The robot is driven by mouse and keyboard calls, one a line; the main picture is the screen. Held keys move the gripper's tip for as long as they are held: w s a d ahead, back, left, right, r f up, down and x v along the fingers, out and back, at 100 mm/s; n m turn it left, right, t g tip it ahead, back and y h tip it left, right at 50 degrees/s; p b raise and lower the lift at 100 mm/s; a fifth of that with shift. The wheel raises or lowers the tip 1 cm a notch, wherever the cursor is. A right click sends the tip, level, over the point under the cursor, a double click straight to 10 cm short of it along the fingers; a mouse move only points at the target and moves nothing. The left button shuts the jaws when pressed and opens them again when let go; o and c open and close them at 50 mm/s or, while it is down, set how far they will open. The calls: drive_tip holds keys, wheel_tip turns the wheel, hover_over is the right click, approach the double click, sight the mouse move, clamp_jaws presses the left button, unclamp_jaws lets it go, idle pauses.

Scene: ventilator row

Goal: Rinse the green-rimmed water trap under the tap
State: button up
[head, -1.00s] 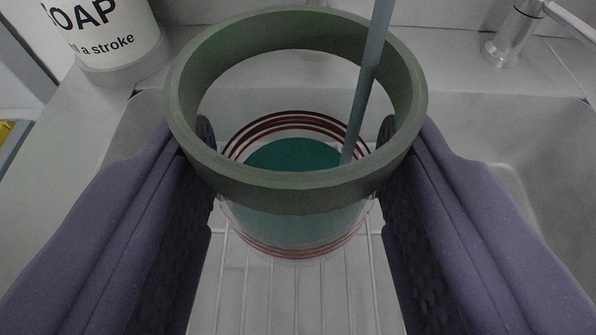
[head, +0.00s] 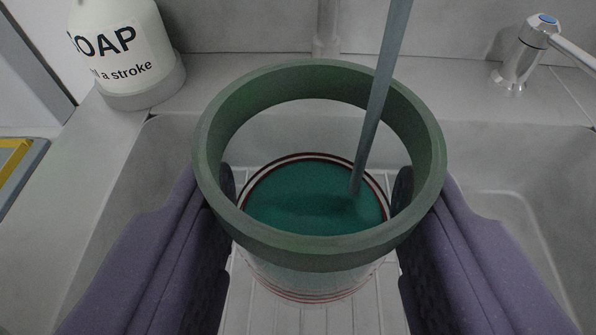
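The green-rimmed water trap (head: 222,160) is a clear cup with a thick green rim and thin red rings. My gripper (head: 314,215) is shut on it, one purple finger at each side below the rim. The trap is upright over the sink (head: 480,150). A blue-grey stream of water (head: 377,100) comes down from the top and enters the open cup. Teal-green liquid (head: 315,205) fills much of the cup. The tap's spout end is out of view; a grey upright (head: 327,30) behind the rim may be part of the tap.
A white soap bottle (head: 122,50) stands on the counter at the back left. A chrome lever handle with a blue cap (head: 525,55) stands at the back right. A wire rack (head: 265,305) lies below the cup. A yellow-edged item (head: 14,155) is at the far left.

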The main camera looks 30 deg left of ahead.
drive_tip(key=shift+w+a, duration=0.15)
drive_tip(key=shift+a, duration=0.1)
drive_tip(key=s+a+b, duration=0.2)
drive_tip(key=s+a, duration=0.2)
drive_tip(key=s, duration=0.2)
drive_tip(key=shift+s+a, duration=0.2)
drive_tip(key=shift+s, duration=0.2)
idle(1.3)
drive_tip(key=s+a+r, duration=0.2)
drive_tip(key=s+r, duration=0.2)
drive_tip(key=shift+a+p, duration=0.35)
drive_tip(key=shift+p, duration=0.05)
idle(0.9)
